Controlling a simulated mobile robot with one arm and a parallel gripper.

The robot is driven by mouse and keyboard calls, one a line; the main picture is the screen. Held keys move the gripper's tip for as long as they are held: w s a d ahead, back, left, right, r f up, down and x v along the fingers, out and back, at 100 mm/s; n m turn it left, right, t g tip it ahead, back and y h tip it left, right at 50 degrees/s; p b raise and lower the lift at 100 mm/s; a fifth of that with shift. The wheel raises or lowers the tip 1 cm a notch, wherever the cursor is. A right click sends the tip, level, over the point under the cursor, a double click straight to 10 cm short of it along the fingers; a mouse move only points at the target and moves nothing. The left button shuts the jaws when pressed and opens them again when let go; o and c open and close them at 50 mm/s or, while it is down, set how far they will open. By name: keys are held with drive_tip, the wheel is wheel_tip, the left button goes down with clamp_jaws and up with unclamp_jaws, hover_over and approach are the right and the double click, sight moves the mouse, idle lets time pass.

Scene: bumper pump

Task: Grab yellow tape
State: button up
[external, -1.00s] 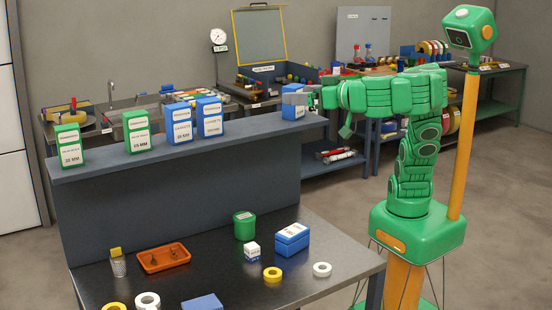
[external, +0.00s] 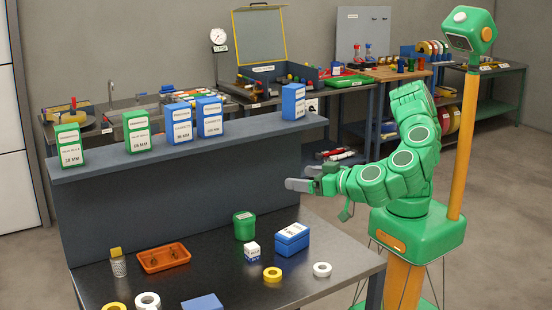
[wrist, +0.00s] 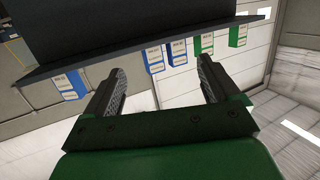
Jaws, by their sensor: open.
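A yellow tape roll (external: 272,273) lies flat on the dark workbench (external: 345,262), near its front right, with a white tape roll (external: 322,269) to its right. A second yellow roll (external: 114,307) is partly cut off at the bottom edge, next to another white roll (external: 148,301). My gripper (external: 300,178) is open and empty, well above the bench and in front of the raised shelf's right end. In the wrist view my gripper (wrist: 164,78) shows two separated fingers with nothing between them. No tape shows in that view.
The raised shelf (external: 250,130) carries several green and blue boxes. On the bench are a blue box (external: 292,238), a small white box (external: 252,251), a green cup (external: 244,226), an orange tray (external: 164,258) and a yellow-topped jar (external: 118,263).

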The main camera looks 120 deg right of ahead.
approach(278, 275)
drive_tip(key=shift+w+d+r, duration=0.1)
drive_tip(key=shift+d+r, duration=0.05)
drive_tip(key=shift+d, duration=0.3)
drive_tip(key=shift+d+r, duration=0.2)
drive_tip(key=shift+d, duration=0.3)
drive_tip(key=shift+d+f, duration=0.1)
drive_tip(key=shift+f, duration=0.05)
drive_tip(key=shift+w+f+x, duration=0.1)
drive_tip(key=shift+f+x, duration=0.05)
drive_tip(key=shift+x, duration=1.8)
drive_tip(key=shift+w+f+x, duration=0.1)
drive_tip(key=shift+f+x, duration=0.1)
drive_tip(key=shift+x, duration=1.7)
drive_tip(key=c, duration=1.1)
